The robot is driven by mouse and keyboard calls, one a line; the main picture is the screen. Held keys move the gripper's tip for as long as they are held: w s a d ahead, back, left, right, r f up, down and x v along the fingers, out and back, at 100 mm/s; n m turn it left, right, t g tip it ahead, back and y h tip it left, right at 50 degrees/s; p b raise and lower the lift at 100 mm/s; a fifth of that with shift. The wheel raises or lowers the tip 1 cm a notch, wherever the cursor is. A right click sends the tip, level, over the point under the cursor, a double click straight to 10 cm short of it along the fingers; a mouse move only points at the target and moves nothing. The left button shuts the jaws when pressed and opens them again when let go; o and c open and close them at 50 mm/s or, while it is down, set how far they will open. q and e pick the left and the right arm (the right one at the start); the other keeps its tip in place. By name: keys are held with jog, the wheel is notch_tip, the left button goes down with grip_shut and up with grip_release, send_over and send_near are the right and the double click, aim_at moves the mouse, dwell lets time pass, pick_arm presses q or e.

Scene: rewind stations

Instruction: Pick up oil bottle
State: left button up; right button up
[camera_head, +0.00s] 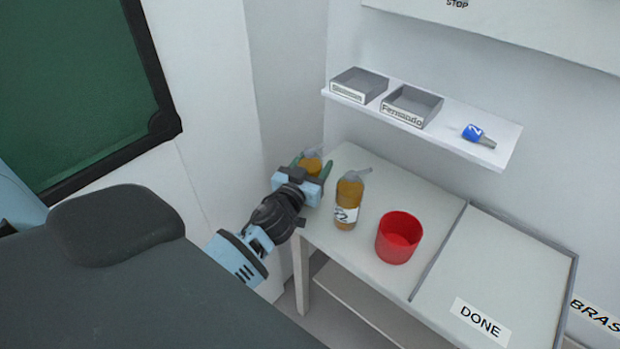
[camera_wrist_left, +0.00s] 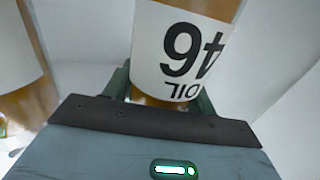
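An oil bottle with amber contents (camera_head: 312,166) stands at the back left of the table, partly hidden by my left gripper. My left gripper (camera_head: 311,168) has its two green fingers on either side of this bottle. In the left wrist view the bottle (camera_wrist_left: 185,45) fills the space between the fingers, its white label reading "OIL 46" upside down. I cannot tell whether the fingers press on it. A second amber bottle (camera_head: 349,190) with a spout and a white label stands just right of the gripper. My right gripper is not in view.
A red cup (camera_head: 399,238) stands right of the second bottle. A grey-edged tray area marked DONE (camera_head: 530,262) lies at the right. Above, a wall shelf (camera_head: 500,150) holds two grey bins (camera_head: 411,108) and a blue-and-grey item (camera_head: 478,135). The wall is close behind the gripper.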

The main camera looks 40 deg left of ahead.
aim_at(313, 152)
pick_arm(q)
jog(key=c, duration=0.7)
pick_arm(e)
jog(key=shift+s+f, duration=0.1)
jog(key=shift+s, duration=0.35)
pick_arm(q)
jog(key=shift+r, duration=0.1)
